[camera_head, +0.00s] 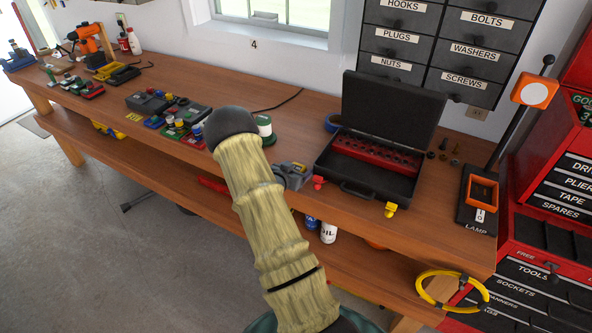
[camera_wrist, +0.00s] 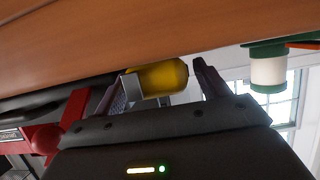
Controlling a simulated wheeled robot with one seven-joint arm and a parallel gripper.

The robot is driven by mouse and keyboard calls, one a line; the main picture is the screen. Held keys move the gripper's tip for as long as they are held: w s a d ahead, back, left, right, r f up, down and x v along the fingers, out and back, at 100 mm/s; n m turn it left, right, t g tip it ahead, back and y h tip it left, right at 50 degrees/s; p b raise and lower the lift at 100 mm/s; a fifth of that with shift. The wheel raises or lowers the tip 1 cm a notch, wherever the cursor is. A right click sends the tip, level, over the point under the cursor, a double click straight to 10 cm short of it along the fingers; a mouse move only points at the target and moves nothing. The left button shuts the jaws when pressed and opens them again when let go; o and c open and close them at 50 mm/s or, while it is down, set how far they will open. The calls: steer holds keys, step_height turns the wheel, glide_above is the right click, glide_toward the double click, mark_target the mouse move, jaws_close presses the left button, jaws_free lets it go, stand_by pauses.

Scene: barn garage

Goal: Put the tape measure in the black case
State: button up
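The black case (camera_head: 370,177) stands open on the right part of the workbench, lid raised at the back, with a red insert with holes inside. My gripper (camera_head: 292,175) is just left of the case, low over the bench, partly hidden by my sleeved arm. In the wrist view, my gripper (camera_wrist: 165,85) has its fingers apart. A rounded yellow object (camera_wrist: 165,78), probably the tape measure, shows between them by the bench top, with a small gap to the right finger. I cannot tell whether it touches the left finger. I cannot make it out in the head view.
A red fitting (camera_head: 318,182) and a yellow one (camera_head: 390,209) sit along the bench's front edge by the case. A green-and-white spool (camera_head: 264,128) stands left of it, a blue tape roll (camera_head: 332,122) behind. An orange lamp (camera_head: 535,91) stands right.

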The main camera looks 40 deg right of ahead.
steer(key=shift+s+a, duration=0.1)
steer(key=shift+a, duration=0.2)
steer(key=r+b+v, duration=0.1)
steer(key=b+v, duration=0.3)
steer(key=v, duration=1.2)
steer(key=shift+r, duration=0.25)
steer(key=shift+a, duration=0.25)
